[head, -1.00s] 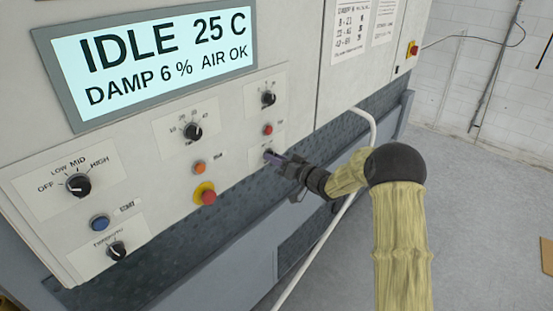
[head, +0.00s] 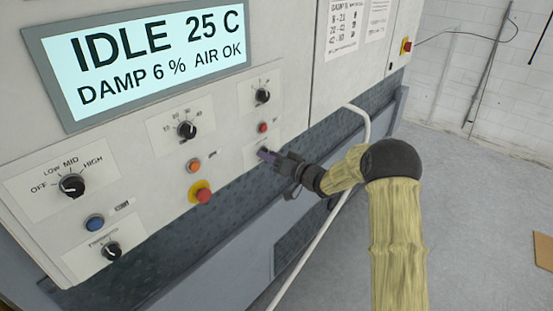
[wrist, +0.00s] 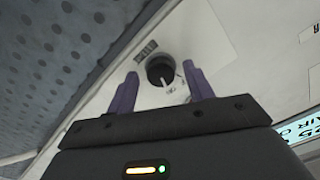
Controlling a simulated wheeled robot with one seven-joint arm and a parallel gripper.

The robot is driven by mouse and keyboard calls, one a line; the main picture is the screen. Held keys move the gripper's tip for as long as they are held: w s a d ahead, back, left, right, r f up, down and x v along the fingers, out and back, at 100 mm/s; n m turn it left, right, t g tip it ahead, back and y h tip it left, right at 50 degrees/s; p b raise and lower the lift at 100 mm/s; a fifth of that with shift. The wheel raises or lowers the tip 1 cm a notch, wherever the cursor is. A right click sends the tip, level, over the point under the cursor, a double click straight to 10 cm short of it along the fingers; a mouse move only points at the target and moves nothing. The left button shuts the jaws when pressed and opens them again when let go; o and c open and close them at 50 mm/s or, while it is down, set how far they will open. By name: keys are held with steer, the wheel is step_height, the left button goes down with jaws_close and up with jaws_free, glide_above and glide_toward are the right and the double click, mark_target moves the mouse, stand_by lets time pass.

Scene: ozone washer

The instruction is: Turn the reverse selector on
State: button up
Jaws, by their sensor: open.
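A black selector knob (wrist: 160,69) with a pale pointer line sits on a white label plate in the wrist view. The print on its plate is too small to read, so I cannot confirm that it is the reverse selector. In the head view its plate (head: 254,151) is at the panel's lower right, and my gripper mostly covers the knob. My gripper (wrist: 163,76) is open, with one purple finger on each side of the knob. I cannot tell whether the fingers touch it. In the head view my gripper (head: 265,154) reaches the panel from the right.
A red button (head: 262,127) and another black knob (head: 262,96) are above. A red-and-yellow stop button (head: 202,195) and an orange button (head: 194,166) are to the left. The display (head: 150,62) reads IDLE. A white pipe (head: 333,211) runs behind my arm.

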steer(key=b+v, duration=0.6)
steer(key=v, duration=1.1)
steer(key=shift+d, duration=0.15)
steer(key=shift+s, duration=0.15)
